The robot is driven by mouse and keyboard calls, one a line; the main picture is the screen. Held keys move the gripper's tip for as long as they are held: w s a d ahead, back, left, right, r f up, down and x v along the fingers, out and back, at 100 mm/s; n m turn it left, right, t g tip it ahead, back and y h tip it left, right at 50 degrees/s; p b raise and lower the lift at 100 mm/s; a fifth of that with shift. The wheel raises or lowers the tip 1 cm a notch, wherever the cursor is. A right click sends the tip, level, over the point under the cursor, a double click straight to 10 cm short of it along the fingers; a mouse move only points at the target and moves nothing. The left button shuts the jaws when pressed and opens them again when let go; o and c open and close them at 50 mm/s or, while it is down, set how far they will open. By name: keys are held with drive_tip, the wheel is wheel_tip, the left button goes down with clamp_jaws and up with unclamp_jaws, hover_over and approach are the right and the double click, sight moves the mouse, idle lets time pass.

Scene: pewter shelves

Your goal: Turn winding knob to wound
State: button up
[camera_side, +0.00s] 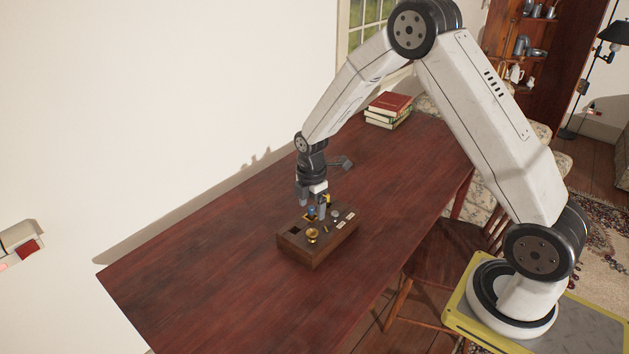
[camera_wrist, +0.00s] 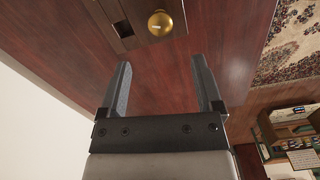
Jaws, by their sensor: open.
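A wooden box (camera_side: 314,250) with fittings on its top sits on the table. A round gold knob (camera_side: 312,236) stands near its front corner. The gold knob also shows in the wrist view (camera_wrist: 160,23), at the top, with a short pale mark on it. I cannot tell whether it is the winding knob. My gripper (camera_side: 312,208) points down over the back part of the box, behind the gold knob. In the wrist view my gripper (camera_wrist: 163,66) has its fingers wide apart with nothing between them. The knob lies beyond the fingertips, untouched.
The box top also has a dark square recess (camera_side: 294,230), a small blue piece (camera_side: 311,210) near my fingers, and pale labels (camera_side: 341,225). Books (camera_side: 389,108) are stacked at the table's far end. The dark red table (camera_side: 200,275) is clear on the left.

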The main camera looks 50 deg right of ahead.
sight(312, 231)
drive_tip(key=shift+f, duration=0.1)
drive_tip(key=shift+f, duration=3.8)
clamp_jaws()
